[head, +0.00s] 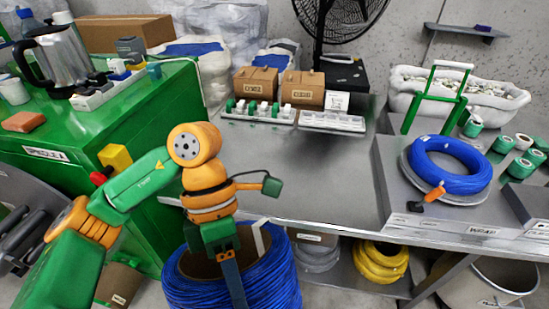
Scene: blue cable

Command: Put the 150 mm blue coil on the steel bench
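A larger blue cable drum (232,292) with a brown core stands below, in front of the bench. My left gripper (232,283) points down in front of the drum's opening, well left of the coil on the stand. Its dark finger part overlaps the drum in the view; whether it touches, and whether it is open, I cannot tell. My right gripper is out of view.
An orange-handled item (431,196) sits at the stand's front. Yellow coils (379,261) and grey coils (317,253) are on the lower shelf. A green cabinet (110,130) stands left. The bench's middle is clear.

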